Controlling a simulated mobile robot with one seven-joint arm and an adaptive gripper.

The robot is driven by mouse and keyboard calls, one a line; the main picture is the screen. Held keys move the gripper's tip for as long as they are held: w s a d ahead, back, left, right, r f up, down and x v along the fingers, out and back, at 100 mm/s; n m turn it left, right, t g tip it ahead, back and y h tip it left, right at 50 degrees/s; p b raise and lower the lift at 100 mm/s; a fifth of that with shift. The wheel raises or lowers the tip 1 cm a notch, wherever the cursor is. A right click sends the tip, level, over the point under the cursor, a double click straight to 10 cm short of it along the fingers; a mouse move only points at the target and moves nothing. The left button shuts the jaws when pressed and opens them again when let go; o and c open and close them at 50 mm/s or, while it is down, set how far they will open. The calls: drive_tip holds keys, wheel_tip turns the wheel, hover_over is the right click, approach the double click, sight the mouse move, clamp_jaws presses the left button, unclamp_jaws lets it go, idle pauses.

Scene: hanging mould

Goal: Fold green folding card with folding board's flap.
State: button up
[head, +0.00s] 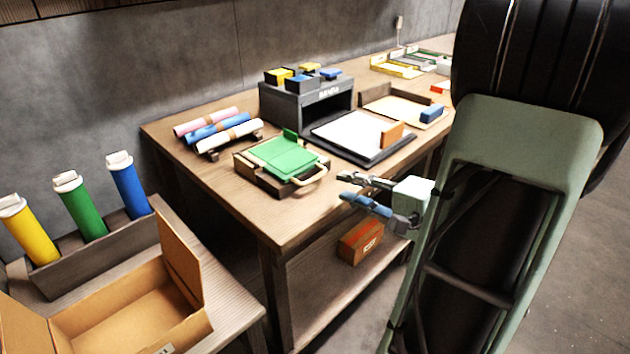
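The green folding card (282,156) lies on the wooden folding board (254,174) near the table's left front corner. A small green upright part (290,135) stands at the card's far edge. A pale curved handle (311,178) sticks out at the board's front right, on what looks like its flap. My gripper (342,186) is to the right of the board, just off the table's front edge. Its fingers are spread apart with nothing between them, and it touches neither the card nor the board.
Rolled tubes (212,127) lie on a rack behind the board. A dark box (308,100) and a white-topped tray (362,135) stand to its right. An open cardboard box (130,310) is on the lower left bench. The table's front left corner is bare.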

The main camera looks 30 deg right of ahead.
sight(316, 177)
drive_tip(key=b+x, duration=0.1)
drive_tip(key=x, duration=0.9)
drive_tip(key=shift+w+a+f, duration=0.1)
drive_tip(key=shift+w, duration=0.1)
clamp_jaws()
